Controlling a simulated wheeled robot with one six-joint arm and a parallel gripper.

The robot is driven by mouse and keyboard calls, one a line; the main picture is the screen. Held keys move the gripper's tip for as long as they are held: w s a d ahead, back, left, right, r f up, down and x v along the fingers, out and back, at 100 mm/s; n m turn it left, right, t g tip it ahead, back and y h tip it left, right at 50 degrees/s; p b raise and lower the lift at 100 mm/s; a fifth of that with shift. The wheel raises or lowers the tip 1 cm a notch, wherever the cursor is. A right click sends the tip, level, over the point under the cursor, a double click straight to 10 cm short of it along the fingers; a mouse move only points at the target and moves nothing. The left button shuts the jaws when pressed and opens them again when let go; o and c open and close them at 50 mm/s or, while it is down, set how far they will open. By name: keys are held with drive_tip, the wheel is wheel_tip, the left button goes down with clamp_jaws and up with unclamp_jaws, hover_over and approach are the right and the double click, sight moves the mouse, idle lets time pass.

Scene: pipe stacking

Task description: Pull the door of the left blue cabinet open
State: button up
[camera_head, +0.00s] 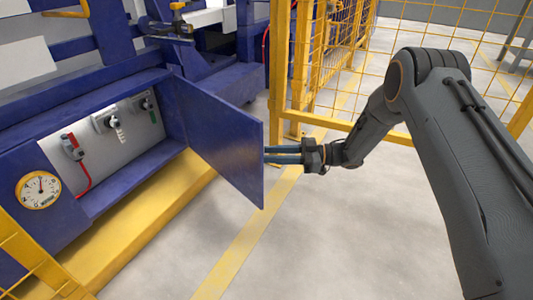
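The left blue cabinet (97,203) is at the left, and its blue door (222,140) stands swung wide out from the opening, hinged on the opening's right side. Inside the opening is a pale panel with a red-handled switch (72,146) and other switches. My gripper (272,155) is at the right of the door, level with its outer edge. Its fingers point left toward the door, and their tips meet or pass behind the door's edge. I cannot tell whether they touch the door. The door's handle does not show.
A round gauge (40,190) is on the cabinet front. A yellow ledge (150,215) runs along its base. A yellow mesh fence (335,70) stands behind my arm, and another yellow mesh piece (25,265) is at lower left. The grey floor (330,235) below the door is clear.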

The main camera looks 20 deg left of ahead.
drive_tip(key=p+v, duration=0.1)
drive_tip(key=v, duration=0.5)
drive_tip(key=shift+p, duration=0.35)
